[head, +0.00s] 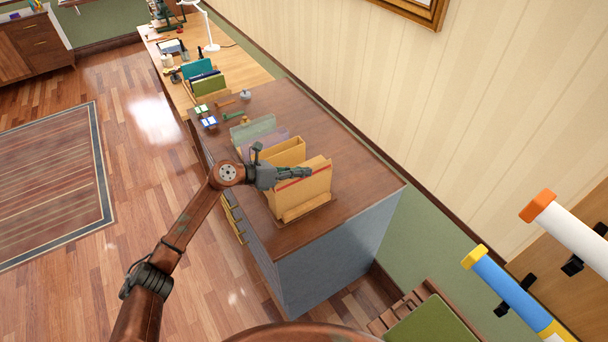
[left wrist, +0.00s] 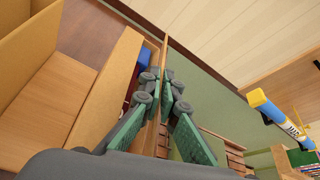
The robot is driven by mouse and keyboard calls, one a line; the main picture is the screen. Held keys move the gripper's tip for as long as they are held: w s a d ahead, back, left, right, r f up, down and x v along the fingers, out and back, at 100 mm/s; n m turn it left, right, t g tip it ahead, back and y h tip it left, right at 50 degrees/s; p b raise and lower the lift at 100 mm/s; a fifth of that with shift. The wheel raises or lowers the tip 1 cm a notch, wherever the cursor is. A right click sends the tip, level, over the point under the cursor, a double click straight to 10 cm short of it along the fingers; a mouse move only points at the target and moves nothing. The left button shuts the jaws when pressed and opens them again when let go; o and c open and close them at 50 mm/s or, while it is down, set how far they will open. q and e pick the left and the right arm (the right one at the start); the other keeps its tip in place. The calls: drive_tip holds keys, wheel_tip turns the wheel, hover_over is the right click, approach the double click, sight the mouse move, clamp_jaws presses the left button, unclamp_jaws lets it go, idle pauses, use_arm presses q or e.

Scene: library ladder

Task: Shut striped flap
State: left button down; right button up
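The flap with a red stripe (head: 312,179) stands upright on a tan file box (head: 300,198) at the near end of the dark cabinet top. In the left wrist view the flap (left wrist: 165,45) is a thin tan board seen edge-on. My left gripper (head: 306,172) is at the flap's top edge, its green-padded fingers (left wrist: 163,85) on both sides of the board and close against it. The open box beside it holds something blue (left wrist: 146,60) and something dark red. The fingers hide the lower part of the flap. My right gripper is in neither view.
More file holders (head: 286,152) stand behind the box on the cabinet (head: 345,170). Small tools lie farther back, near a desk with a white lamp (head: 211,44). Capped tubes (head: 500,285) stick out at the lower right. The cabinet top right of the box is clear.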

use_arm(q)
drive_tip(key=shift+w+a+f+n+g+h+b, duration=0.15)
drive_tip(key=shift+n+g+h+b, duration=0.05)
drive_tip(key=shift+n+h+b, duration=0.2)
drive_tip(key=shift+w+a+f+n+g+h+b, duration=0.1)
drive_tip(key=shift+w+n+g+h+b, duration=0.15)
drive_tip(key=shift+n, duration=0.25)
drive_tip(key=shift+s, duration=0.1)
drive_tip(key=c, duration=2.7)
unclamp_jaws()
drive_tip(key=o, duration=0.5)
